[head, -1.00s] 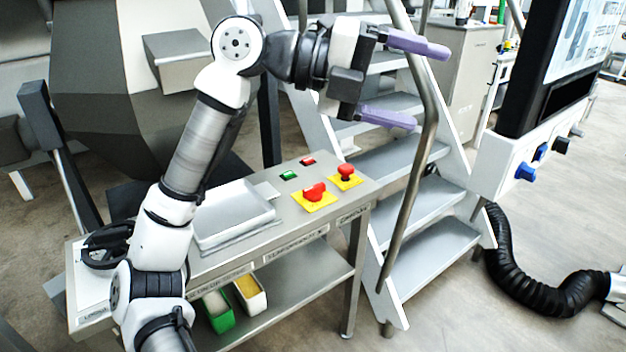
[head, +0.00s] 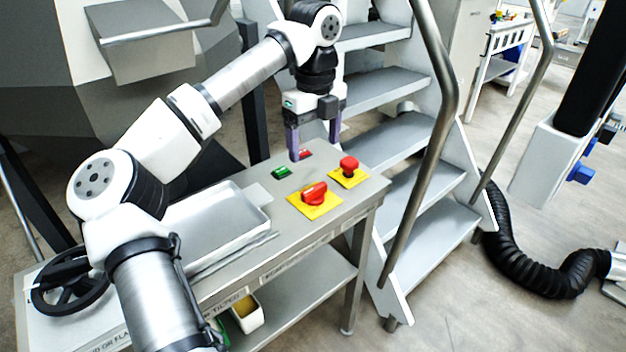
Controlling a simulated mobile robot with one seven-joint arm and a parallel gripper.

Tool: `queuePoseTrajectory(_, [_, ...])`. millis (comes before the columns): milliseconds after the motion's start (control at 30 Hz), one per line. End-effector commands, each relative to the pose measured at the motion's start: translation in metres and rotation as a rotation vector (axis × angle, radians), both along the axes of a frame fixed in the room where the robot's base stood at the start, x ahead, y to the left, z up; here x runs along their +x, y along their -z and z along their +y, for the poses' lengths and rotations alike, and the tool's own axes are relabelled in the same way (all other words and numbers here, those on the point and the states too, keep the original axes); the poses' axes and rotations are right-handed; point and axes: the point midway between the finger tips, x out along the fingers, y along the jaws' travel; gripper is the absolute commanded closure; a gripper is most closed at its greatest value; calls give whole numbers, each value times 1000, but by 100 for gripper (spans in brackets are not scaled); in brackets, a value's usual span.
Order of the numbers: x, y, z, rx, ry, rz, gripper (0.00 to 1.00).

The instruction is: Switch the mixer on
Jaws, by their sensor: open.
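My gripper (head: 314,148) points down over the far edge of the control table, with its two purple fingers apart and nothing between them. A green button (head: 281,173) sits just left of and below the fingers in the picture. A red button (head: 305,154) lies close behind the left finger and is partly covered by it. A red rotary switch (head: 314,194) stands on a yellow plate (head: 300,205) nearer the front. A red mushroom button (head: 348,164) on another yellow plate is to the right. I cannot tell whether the fingertips touch the tabletop.
A metal tray (head: 262,222) lies on the control table (head: 262,252) left of the controls. A black handwheel (head: 50,300) is at its left end. Metal stairs with a handrail (head: 436,130) rise close on the right. A black hose (head: 530,279) lies on the floor.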

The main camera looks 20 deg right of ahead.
Motion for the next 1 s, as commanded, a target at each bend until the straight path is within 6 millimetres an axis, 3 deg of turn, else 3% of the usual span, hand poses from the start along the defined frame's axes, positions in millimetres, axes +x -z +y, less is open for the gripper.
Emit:
queuePoseTrajectory(300, [-1,70,0,0,2,4,20])
queuePoseTrajectory(500, [0,97,0,-1,1,3,20])
queuePoseTrajectory(933, [0,108,0,-2,1,2,20])
queuePoseTrajectory(1000, [0,108,0,-2,1,2,28])
